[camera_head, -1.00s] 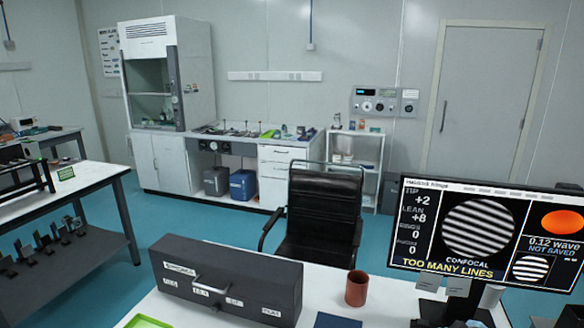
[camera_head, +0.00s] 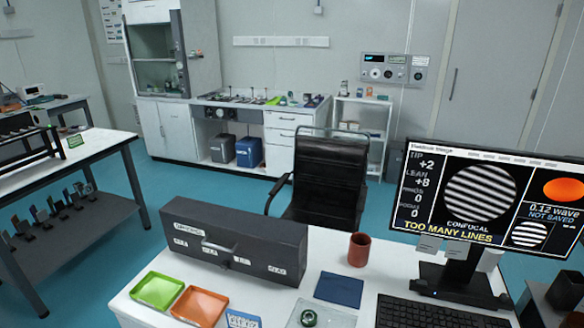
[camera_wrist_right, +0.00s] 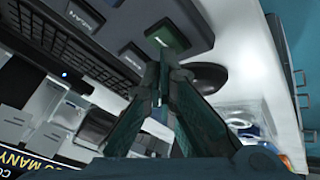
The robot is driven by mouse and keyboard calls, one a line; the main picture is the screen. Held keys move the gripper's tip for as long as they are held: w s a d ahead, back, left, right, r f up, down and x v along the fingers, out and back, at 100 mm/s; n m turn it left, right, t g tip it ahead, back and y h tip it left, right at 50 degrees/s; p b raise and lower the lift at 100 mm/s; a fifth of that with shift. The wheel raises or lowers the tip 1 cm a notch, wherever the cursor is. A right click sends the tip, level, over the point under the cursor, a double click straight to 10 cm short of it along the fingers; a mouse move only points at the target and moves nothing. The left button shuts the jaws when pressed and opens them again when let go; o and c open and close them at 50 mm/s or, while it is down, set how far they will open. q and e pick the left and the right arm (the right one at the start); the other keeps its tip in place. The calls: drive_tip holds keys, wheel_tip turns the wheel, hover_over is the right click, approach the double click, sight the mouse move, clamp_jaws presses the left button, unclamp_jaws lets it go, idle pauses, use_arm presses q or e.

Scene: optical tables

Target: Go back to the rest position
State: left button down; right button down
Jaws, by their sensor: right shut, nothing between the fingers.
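My right gripper (camera_wrist_right: 170,70) shows in the right wrist view, its two dark teal fingers meeting at the tips with nothing between them. Beyond the tips is a dark panel with a green button (camera_wrist_right: 172,36) and lettered grey buttons. Neither gripper nor arm shows in the head view, and my left gripper is in no view.
In the head view, a white desk (camera_head: 262,288) holds a dark drawer box (camera_head: 200,228), green tray (camera_head: 158,290), orange tray (camera_head: 198,306), blue pad (camera_head: 339,289), brown cup (camera_head: 359,249), keyboard (camera_head: 435,315) and monitor (camera_head: 490,200). A black chair (camera_head: 325,180) stands behind.

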drive_tip(key=s+a+r+m+g, duration=0.1)
drive_tip(key=s+a+m, duration=0.2)
drive_tip(key=s, duration=0.7)
drive_tip(key=s+a+r+m+g, duration=0.2)
drive_tip(key=s+a, duration=0.1)
drive_tip(key=s, duration=0.7)
wheel_tip(320, 180, down, 18)
drive_tip(key=s+d+g, duration=0.1)
drive_tip(key=d, duration=0.1)
drive_tip(key=s+f+g, duration=0.1)
drive_tip(key=s+f, duration=1.3)
drive_tip(key=s, duration=0.1)
drive_tip(key=shift+d+f+m, duration=0.15)
drive_tip(key=shift+f+m, duration=0.15)
